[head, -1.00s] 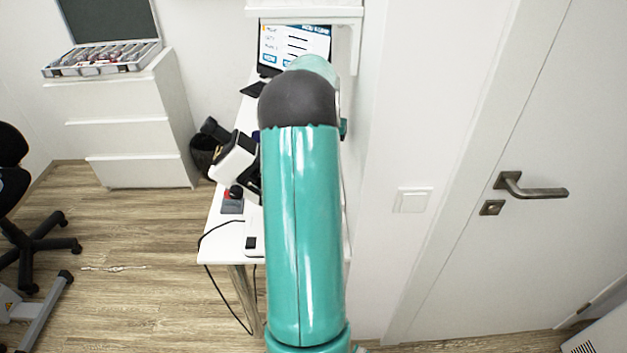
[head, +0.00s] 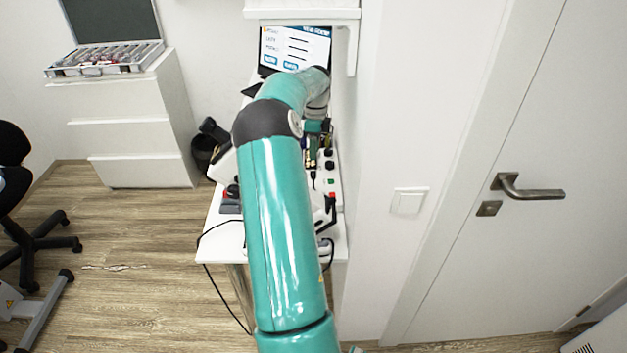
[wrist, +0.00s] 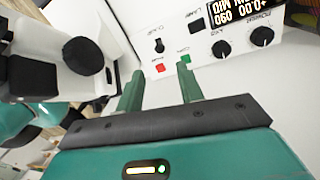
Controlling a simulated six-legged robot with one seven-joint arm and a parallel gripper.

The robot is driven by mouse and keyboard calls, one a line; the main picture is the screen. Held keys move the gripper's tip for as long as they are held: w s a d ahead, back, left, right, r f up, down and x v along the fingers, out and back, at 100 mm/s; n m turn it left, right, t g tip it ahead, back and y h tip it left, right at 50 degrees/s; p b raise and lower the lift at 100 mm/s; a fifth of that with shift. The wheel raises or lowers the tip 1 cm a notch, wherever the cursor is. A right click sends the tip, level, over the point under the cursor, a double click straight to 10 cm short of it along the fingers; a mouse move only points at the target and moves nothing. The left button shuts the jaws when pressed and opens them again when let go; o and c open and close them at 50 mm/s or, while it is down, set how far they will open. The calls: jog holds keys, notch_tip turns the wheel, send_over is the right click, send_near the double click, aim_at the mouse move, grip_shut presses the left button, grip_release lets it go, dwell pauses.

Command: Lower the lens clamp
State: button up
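In the wrist view my gripper (wrist: 160,71) shows two green fingers set apart with nothing between them. They point at a white control panel (wrist: 206,67) with black knobs, a lit display, a red button and a green button. A white and black instrument (wrist: 55,66) with a large round black knob stands left of the fingers, apart from them. I cannot tell which part of it is the lens clamp. In the head view my arm partly hides a white and black device (head: 222,163) on the desk, and the fingers cannot be made out.
The narrow white desk (head: 215,243) stands against the wall, with a lit laptop screen (head: 295,47) at its far end. A cable (head: 222,290) hangs off its near left. A drawer unit (head: 135,130) and bin (head: 203,150) are to the left. A door (head: 530,130) is at right.

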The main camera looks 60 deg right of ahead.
aim_at(313, 179)
jog(key=f, duration=0.4)
jog(key=a+f, duration=0.1)
jog(key=f, duration=0.6)
jog(key=shift+s+a+f, duration=0.2)
jog(key=shift+a+f, duration=0.05)
jog(key=shift+f, duration=0.1)
jog(key=shift+c, duration=0.3)
grip_shut()
